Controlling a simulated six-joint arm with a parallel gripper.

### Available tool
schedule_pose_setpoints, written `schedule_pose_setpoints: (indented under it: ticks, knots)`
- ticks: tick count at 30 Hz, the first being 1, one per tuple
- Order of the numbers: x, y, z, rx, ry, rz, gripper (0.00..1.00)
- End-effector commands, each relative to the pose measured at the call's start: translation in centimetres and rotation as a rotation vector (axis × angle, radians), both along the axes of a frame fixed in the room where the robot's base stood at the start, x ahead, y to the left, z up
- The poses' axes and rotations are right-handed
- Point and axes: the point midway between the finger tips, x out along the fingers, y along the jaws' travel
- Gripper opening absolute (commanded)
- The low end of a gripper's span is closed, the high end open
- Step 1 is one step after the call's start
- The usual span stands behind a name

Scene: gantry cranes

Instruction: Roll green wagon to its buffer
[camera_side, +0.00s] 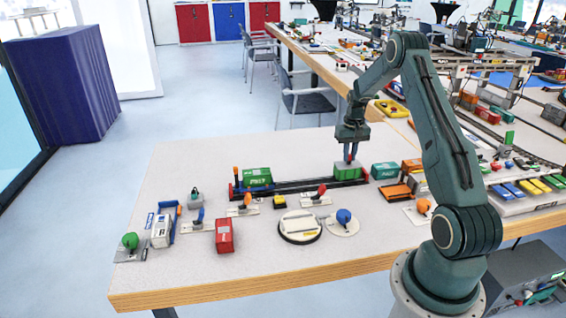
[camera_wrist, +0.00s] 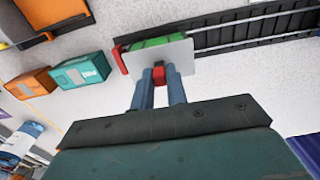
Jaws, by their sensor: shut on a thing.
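The green wagon (camera_side: 348,171) is on the dark track (camera_side: 300,186), near the track's right end. In the wrist view it shows as a green body (camera_wrist: 160,42) under a pale plate (camera_wrist: 150,58) with a red knob (camera_wrist: 159,75). My gripper (camera_side: 350,157) points down over the wagon, and its blue fingers (camera_wrist: 159,83) are shut on the red knob. A red end stop (camera_wrist: 120,58) is right beside the wagon; I cannot tell whether they touch. Another green block (camera_side: 257,177) with white lettering sits at the track's left end, by an orange-topped post (camera_side: 236,172).
A teal box (camera_side: 384,170) and an orange tray (camera_side: 396,191) stand just right of the track. In front are a round white plate (camera_side: 300,226), a red box (camera_side: 224,236), and several coloured knobs on plates.

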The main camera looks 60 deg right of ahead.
Motion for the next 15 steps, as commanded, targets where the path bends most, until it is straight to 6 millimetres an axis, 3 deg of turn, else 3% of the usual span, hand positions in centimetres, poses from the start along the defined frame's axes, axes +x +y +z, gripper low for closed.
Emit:
schedule_pose_setpoints:
  ticks: [3, 4, 8, 15]
  knots:
    - [0.15, -0.09, 0.15, -0.004, -0.004, 0.0, 0.02]
    - [0.16, -0.08, 0.15, -0.004, -0.004, 0.0, 0.16]
    - [0.13, -0.05, 0.12, -0.003, -0.003, 0.0, 0.4]
    - [0.08, 0.01, 0.05, -0.001, -0.001, 0.0, 0.4]
